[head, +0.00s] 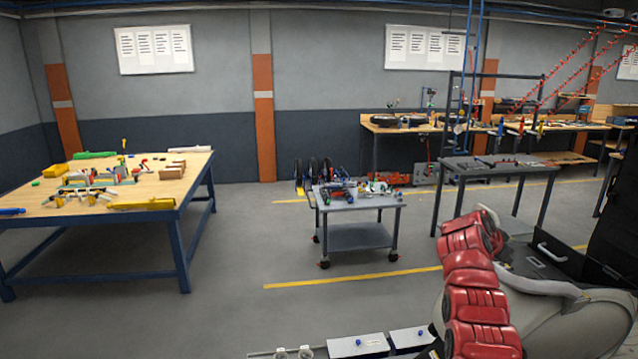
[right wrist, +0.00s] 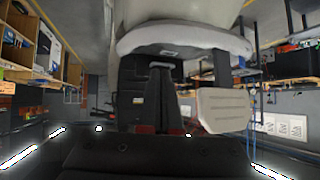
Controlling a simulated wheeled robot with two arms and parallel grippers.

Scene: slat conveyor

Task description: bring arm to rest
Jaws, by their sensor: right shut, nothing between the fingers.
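My right arm shows at the lower right of the head view, close to the camera. The gripper is shut, and I see nothing held. In the right wrist view the dark gripper body fills the bottom, with small red parts of the right gripper (right wrist: 168,130) at its far edge. Pale rounded shell and dark parts lie just beyond it. My left gripper is in neither view.
A wooden-topped table (head: 190,165) with toys stands left. A grey wheeled cart (head: 345,203) with small parts stands in the middle, a dark table (head: 480,178) to its right. White boxes (head: 358,346) with blue knobs lie at the bottom edge. The floor between is clear.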

